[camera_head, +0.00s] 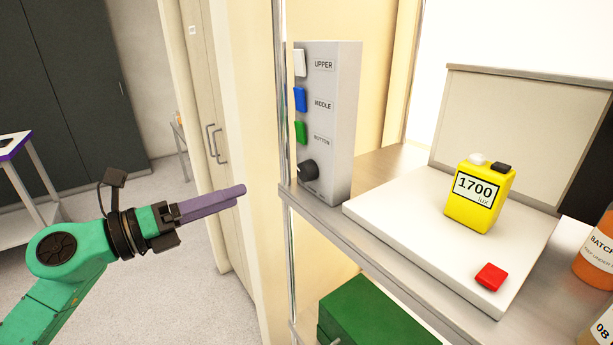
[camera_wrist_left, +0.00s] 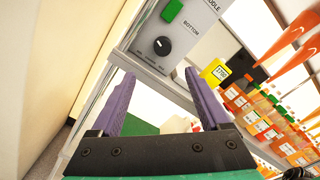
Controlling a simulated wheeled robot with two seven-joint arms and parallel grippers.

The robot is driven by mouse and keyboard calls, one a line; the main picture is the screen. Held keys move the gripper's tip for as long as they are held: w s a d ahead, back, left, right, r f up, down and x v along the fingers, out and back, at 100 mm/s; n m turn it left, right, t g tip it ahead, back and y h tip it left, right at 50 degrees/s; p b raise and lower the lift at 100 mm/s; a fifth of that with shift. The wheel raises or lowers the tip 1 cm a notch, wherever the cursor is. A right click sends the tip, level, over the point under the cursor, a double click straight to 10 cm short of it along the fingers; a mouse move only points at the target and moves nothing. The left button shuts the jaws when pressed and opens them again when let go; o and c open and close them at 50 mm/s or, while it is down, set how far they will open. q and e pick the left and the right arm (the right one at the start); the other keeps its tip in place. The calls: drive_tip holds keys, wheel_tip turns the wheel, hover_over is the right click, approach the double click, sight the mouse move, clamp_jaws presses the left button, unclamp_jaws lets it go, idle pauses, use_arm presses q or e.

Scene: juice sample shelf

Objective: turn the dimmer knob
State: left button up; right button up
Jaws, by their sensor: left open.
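The dimmer knob (camera_head: 308,169) is a round black knob low on the grey control box (camera_head: 342,125), below white, blue and green switches. It also shows in the left wrist view (camera_wrist_left: 162,46), with a pale mark on it, ahead of the fingers. My left gripper (camera_head: 243,191) has purple fingers and points at the box from the left, apart from the knob and slightly lower. In the left wrist view its fingers (camera_wrist_left: 155,100) are spread with nothing between them. My right gripper is not in view.
The box stands on a metal-edged shelf (camera_head: 330,212) beside a chrome post (camera_head: 280,100). A white board (camera_head: 400,215) holds a yellow lux meter (camera_head: 480,196) reading 1700 and a red button (camera_head: 490,277). Orange bottles (camera_head: 597,250) stand right. A green box (camera_head: 365,315) is below.

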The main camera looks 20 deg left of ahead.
sight(302, 174)
use_arm(q)
drive_tip(key=p+x, duration=0.3)
drive_tip(key=x, duration=0.4)
drive_tip(key=p+x, duration=0.4)
drive_tip(key=x, duration=0.2)
drive_tip(key=shift+w+d+r, duration=0.15)
drive_tip(key=shift+d+r, duration=0.05)
drive_tip(key=shift+d, duration=0.25)
drive_tip(key=shift+d+f, duration=0.1)
drive_tip(key=shift+f, duration=0.05)
clamp_jaws()
drive_tip(key=shift+r+n+p, duration=0.3)
drive_tip(key=shift+n+p, duration=0.6)
drive_tip(key=shift+p, duration=0.25)
drive_tip(key=shift+f+n, duration=0.15)
drive_tip(key=shift+n, duration=0.25)
drive_tip(key=shift+f, duration=0.1)
unclamp_jaws()
